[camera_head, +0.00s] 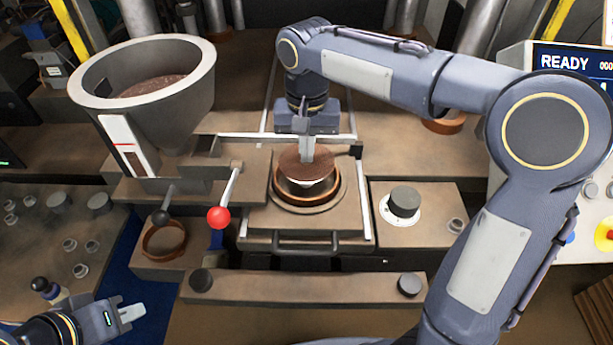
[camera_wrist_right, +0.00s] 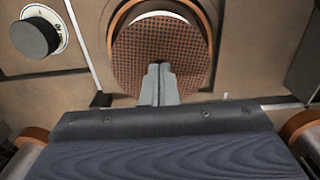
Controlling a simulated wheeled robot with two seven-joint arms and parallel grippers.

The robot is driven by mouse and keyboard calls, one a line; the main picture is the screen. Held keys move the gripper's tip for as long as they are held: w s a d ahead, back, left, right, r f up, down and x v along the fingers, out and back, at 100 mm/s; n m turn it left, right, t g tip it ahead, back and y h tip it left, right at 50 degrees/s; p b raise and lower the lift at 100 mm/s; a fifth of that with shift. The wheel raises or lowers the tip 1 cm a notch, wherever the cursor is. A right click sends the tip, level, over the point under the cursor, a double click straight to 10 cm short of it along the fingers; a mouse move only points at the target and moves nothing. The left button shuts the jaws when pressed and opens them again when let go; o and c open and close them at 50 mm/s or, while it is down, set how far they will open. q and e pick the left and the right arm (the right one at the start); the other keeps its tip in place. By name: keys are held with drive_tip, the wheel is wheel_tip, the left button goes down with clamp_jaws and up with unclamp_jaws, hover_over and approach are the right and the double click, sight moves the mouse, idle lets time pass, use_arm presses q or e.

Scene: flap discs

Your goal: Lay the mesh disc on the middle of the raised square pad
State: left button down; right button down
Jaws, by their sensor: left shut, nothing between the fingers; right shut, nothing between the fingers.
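The mesh disc (camera_head: 292,160), brown with a dotted weave, lies over the round copper-coloured ring of the square fixture at centre. It also shows in the right wrist view (camera_wrist_right: 188,45), with the ring's rim curving around it. My right gripper (camera_head: 307,158) points down at the disc with its fingers shut and empty; its tips (camera_wrist_right: 160,68) are over or touching the disc, I cannot tell which. A raised square pad cannot be made out clearly; the disc and ring may hide it. My left gripper (camera_head: 130,310) is shut and empty at the lower left, far from the disc.
A grey hopper (camera_head: 190,95) stands at the back left. A red-knobbed lever (camera_head: 218,217) rises left of the fixture. A black knob (camera_head: 404,201) is to its right, with a READY screen (camera_head: 570,60) further right. A beam (camera_head: 300,287) crosses the front.

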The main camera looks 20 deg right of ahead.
drive_tip(key=shift+s+a+f, duration=0.1)
drive_tip(key=shift+s+f, duration=0.2)
drive_tip(key=shift+s, duration=0.1)
idle(0.7)
wheel_tip(320, 180, up, 5)
drive_tip(key=p, duration=0.4)
drive_tip(key=shift+w+r+p, duration=0.1)
drive_tip(key=shift+r+p, duration=0.1)
drive_tip(key=shift+p, duration=0.15)
drive_tip(key=shift+r, duration=0.95)
